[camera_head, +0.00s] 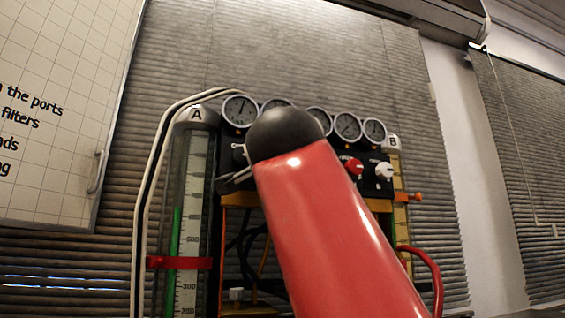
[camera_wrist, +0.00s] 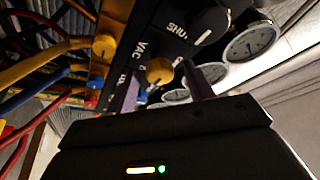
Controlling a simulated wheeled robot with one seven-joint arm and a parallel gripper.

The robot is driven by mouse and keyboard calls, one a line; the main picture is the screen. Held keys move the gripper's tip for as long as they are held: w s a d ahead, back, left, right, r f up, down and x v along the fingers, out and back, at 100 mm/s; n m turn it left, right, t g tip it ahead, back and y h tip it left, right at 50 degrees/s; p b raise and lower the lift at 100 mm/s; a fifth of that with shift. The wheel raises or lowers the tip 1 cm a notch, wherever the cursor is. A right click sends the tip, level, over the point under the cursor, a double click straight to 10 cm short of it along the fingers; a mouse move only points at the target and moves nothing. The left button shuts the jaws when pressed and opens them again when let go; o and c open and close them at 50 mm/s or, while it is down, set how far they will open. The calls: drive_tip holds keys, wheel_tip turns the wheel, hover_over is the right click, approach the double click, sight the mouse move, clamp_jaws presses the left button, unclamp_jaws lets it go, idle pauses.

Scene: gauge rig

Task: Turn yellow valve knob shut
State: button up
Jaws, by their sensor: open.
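The yellow valve knob (camera_wrist: 160,70) sits on the black panel (camera_wrist: 125,52) in the wrist view, by white lettering that reads "VAC". My gripper (camera_wrist: 161,75) is open, with one finger on each side of the knob in the picture. Whether the fingers touch the knob cannot be told.
A black knob (camera_wrist: 210,22) is close to the right finger, with gauges (camera_wrist: 251,41) beyond. In the head view, a red knob (camera_head: 353,166), a white knob (camera_head: 384,170) and glass column A (camera_head: 190,220) flank my arm.

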drive_tip(key=b+v, duration=0.3)
drive_tip(key=v, duration=0.4)
idle(0.4)
